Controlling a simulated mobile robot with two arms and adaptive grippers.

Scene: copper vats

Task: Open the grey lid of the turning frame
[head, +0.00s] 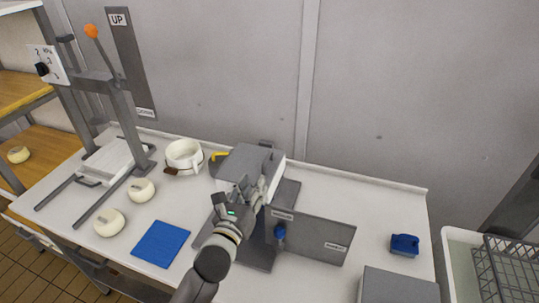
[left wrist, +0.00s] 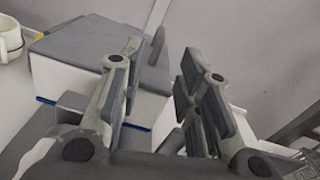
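The turning frame (head: 313,240) stands on the white table, with grey panels and a blue knob. Its grey lid (head: 250,160) lies flat on top of a white box, looking shut. In the left wrist view the grey lid (left wrist: 95,45) is at the upper left, over the white box, with a thin grey upright piece at its right edge. My left gripper (head: 256,190) is over the near right side of the box, hiding part of it. In the left wrist view my left gripper (left wrist: 160,92) has its fingers apart with nothing held between them. My right gripper is not in view.
A lever press with an orange knob (head: 91,31) stands at the left. Round cream pieces (head: 109,222), a blue cloth (head: 161,244) and a white cup (head: 184,155) lie left of the frame. A blue object (head: 404,245) is at the right. The back right table is clear.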

